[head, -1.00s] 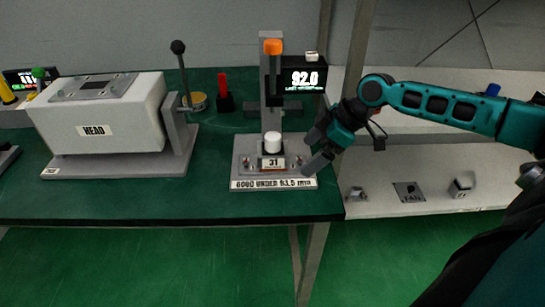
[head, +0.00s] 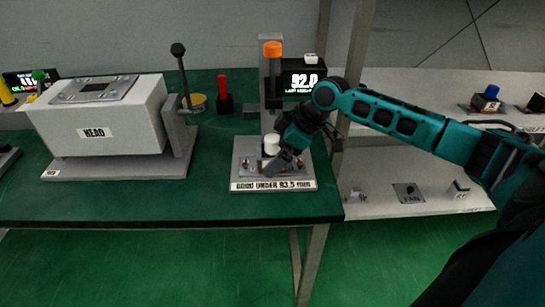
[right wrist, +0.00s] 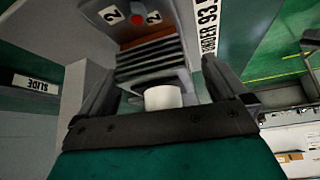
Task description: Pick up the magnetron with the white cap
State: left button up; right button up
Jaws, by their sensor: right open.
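The magnetron (right wrist: 150,58) stands in the grey gauge fixture (head: 240,172) in the head view. Its white cap (head: 271,144) points up, and most of its body there is hidden behind my gripper. The right wrist view shows its dark fins, its body and its white cap (right wrist: 162,97) between my fingers. My right gripper (head: 278,159) is open, with one finger on each side of the magnetron. I cannot tell whether either finger touches it. My left gripper is out of view.
A gauge post with an orange knob (head: 272,48) and a display reading 92.0 (head: 304,80) rise behind the fixture. A white shelf (head: 385,201) lies right. Green bench top is clear in front.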

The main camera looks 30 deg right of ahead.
jog(key=shift+c, duration=0.2)
grip_shut()
dwell(0.7)
jog(key=shift+w+r, duration=0.15)
jog(key=shift+r, duration=0.05)
